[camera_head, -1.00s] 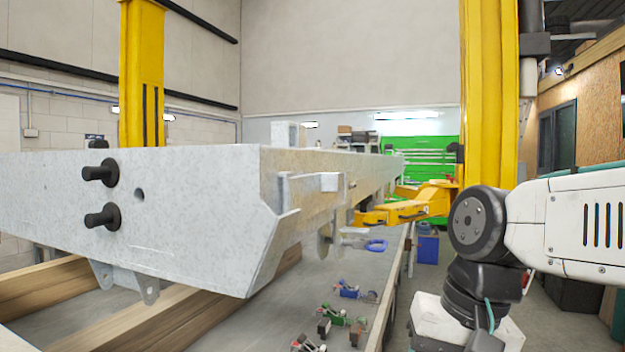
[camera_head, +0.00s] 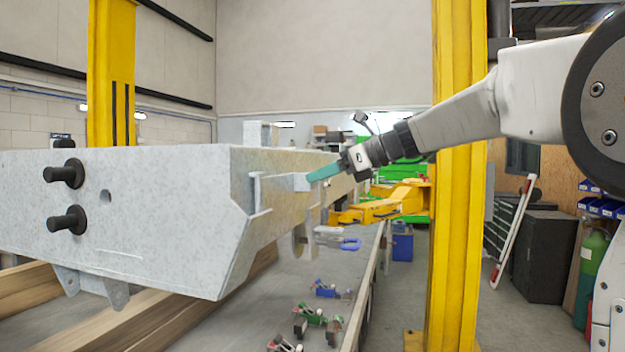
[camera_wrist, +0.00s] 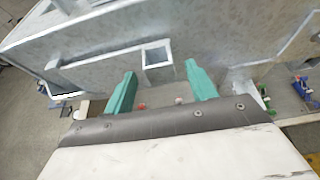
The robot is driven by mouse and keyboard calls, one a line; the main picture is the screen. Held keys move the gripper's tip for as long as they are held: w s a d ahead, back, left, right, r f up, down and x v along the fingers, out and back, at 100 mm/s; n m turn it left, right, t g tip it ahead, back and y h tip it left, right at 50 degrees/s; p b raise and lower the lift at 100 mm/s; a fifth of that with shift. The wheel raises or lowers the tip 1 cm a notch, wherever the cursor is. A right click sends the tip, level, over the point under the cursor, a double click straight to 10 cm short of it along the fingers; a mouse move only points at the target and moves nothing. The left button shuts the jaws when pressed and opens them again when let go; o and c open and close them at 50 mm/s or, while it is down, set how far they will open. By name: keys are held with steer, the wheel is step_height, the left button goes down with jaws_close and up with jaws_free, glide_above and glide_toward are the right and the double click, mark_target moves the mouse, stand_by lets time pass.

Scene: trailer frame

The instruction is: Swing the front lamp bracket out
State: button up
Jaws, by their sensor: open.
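The galvanised trailer frame (camera_head: 130,190) runs away from me on the left. On its right side is what looks like the front lamp bracket (camera_head: 298,182), a thin arm lying along the frame side with a small square box end. In the wrist view the box end of the bracket (camera_wrist: 158,66) is a hollow square just beyond my fingers, between their lines. My gripper (camera_wrist: 161,82) has its two teal fingers spread wide with nothing between them. In the head view my gripper (camera_head: 318,175) is just right of the box end; contact cannot be told.
A yellow lift post (camera_head: 458,150) stands right of the frame, with a yellow lift arm (camera_head: 385,206) behind my gripper. Several small clamps lie on the surface below. Open floor lies right of it.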

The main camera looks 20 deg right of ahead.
mark_target(289, 196)
steer(key=shift+x, duration=1.45)
jaws_close()
steer(key=shift+s, duration=0.1)
